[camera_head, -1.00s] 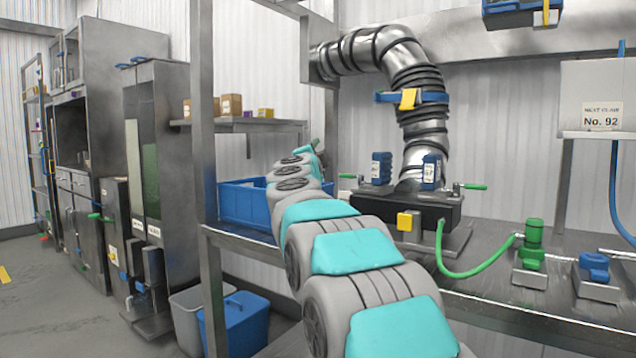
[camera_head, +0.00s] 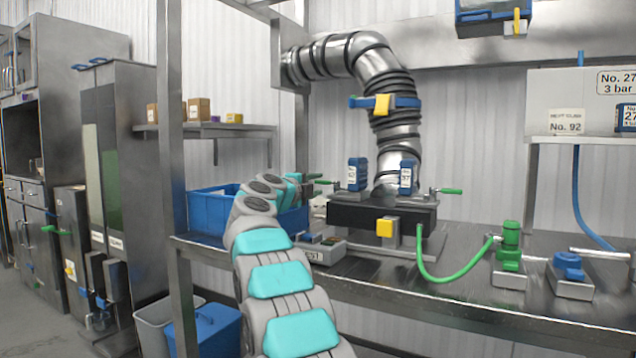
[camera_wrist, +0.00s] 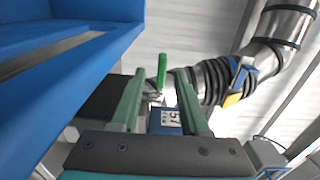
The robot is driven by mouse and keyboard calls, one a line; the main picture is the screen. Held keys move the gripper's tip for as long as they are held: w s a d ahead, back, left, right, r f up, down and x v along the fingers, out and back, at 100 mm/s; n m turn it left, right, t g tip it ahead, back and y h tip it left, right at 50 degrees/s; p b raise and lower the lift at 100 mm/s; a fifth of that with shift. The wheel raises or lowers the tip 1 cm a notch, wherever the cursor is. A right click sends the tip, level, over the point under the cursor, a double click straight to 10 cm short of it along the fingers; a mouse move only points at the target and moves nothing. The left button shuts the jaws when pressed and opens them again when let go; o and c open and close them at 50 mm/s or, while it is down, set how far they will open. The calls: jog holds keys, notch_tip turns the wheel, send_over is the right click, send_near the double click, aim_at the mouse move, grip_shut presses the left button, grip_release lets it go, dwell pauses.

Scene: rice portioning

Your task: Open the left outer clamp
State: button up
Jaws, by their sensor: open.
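The left outer clamp (camera_head: 322,182) has a green handle and sits at the left end of the black box (camera_head: 350,213) under the metal duct. Its handle points left toward my gripper. In the wrist view the green handle (camera_wrist: 162,70) stands up in the picture between my two green fingers, with a gap on both sides. My gripper (camera_wrist: 160,82) is open and holds nothing. In the head view my arm's end hides most of the gripper beside the clamp. A right clamp (camera_head: 450,191) with a green handle sticks out at the box's right end.
A blue crate (camera_head: 205,212) stands left of the clamp, close to my arm; its wall (camera_wrist: 60,60) fills the left of the wrist view. Two blue blocks stand on the box, one at the left (camera_head: 357,174). A green hose (camera_head: 450,278) curves in front. A steel post (camera_head: 172,150) rises at left.

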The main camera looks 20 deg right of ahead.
jog(key=shift+x, duration=0.9)
grip_shut()
